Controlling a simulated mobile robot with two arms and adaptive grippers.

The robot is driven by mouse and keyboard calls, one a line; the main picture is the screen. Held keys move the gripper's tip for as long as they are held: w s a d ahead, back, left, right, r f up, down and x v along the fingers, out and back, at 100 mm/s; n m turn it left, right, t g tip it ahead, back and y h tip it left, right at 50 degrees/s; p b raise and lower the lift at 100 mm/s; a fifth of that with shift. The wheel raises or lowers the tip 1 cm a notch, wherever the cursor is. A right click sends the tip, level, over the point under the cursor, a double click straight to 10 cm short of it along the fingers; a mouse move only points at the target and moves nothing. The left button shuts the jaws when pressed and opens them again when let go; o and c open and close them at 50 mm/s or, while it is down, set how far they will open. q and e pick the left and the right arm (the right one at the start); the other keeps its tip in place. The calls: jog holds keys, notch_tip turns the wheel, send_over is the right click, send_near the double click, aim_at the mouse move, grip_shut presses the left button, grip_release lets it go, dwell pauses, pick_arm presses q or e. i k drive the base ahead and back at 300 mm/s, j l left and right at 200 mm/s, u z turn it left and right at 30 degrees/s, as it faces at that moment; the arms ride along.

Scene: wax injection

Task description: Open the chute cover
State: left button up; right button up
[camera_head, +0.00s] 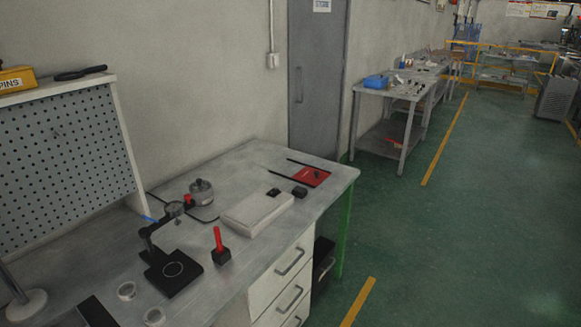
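I cannot make out a chute or a chute cover in the head view. Neither of my grippers nor my arms shows in this view. A dark grey machine-like cabinet (557,98) stands at the far right edge. It is too distant and partly cut off to tell whether it has a chute.
A metal workbench (128,262) with white drawers (282,281) fills the lower left. It carries a dial-gauge stand (172,275), a white box (257,213) and a red mat (309,177). A second table (366,90) stands along the wall. The green floor (470,210) on the right is clear.

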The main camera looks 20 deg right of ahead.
aim_at(314, 177)
jog(key=i+l+u, duration=0.2)
jog(key=i+l, duration=0.15)
jog(key=l, duration=0.25)
jog(key=i+l+u, duration=0.1)
jog(key=l, duration=0.25)
jog(key=i+l+u, duration=0.1)
jog(key=i+l, duration=0.15)
jog(key=i+l+u, duration=0.1)
jog(key=l, duration=0.3)
